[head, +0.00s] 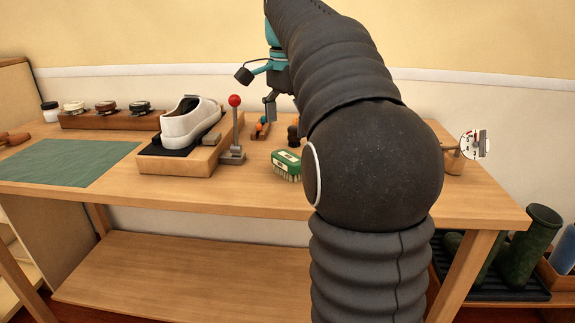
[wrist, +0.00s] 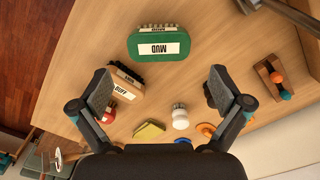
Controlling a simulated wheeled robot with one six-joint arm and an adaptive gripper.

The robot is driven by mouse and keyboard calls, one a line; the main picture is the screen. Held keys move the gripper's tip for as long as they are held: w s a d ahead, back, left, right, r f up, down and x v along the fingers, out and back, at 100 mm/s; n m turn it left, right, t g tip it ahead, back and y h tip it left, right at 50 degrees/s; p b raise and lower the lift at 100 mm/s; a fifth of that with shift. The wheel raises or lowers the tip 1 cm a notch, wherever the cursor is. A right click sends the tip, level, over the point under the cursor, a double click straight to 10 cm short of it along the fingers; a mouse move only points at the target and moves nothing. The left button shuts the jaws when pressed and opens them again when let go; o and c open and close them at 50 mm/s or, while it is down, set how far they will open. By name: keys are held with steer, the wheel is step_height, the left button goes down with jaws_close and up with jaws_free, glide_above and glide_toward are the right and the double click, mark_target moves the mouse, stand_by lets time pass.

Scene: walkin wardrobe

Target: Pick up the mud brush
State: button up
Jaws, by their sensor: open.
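The mud brush (wrist: 159,43) has a green back with a white label reading MUD, and pale bristles. In the wrist view it lies on the bench top beyond my fingertips, near the top middle. In the head view the mud brush (head: 287,166) sits near the bench's front edge, just left of my arm. My gripper (wrist: 160,88) is open and empty, its two fingers wide apart with the brush ahead of the gap. In the head view part of my gripper (head: 271,108) shows above the bench; my arm hides much of that area.
A wooden brush labelled BUFF (wrist: 125,88) lies close beside the left finger. A white-topped knob (wrist: 180,117) and a yellow sponge-like block (wrist: 149,130) lie below. A lever with a red ball (head: 234,101) and a shoe on a stand (head: 190,122) are left of the mud brush.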

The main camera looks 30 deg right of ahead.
mark_target(289, 156)
step_height(289, 156, down, 4)
steer(key=shift+r, duration=0.25)
steer(key=shift+d+f+b, duration=0.2)
steer(key=shift+f+b, duration=0.15)
steer(key=shift+f, duration=0.95)
steer(key=shift+d+f+b, duration=0.15)
steer(key=shift+f+b, duration=0.15)
steer(key=shift+f, duration=0.95)
steer(key=c, duration=1)
steer(key=shift+r, duration=0.15)
step_height(289, 156, up, 4)
steer(key=shift+r+p, duration=0.1)
steer(key=shift+p, duration=0.35)
steer(key=s+d+r, duration=0.2)
steer(key=d, duration=0.1)
steer(key=s+d+r, duration=0.1)
steer(key=d+r, duration=0.1)
steer(key=d, duration=0.1)
steer(key=s+d+r, duration=0.2)
steer(key=d, duration=0.2)
steer(key=shift+s+d+r, duration=0.1)
steer(key=shift+s+r, duration=0.2)
steer(key=shift+s, duration=0.05)
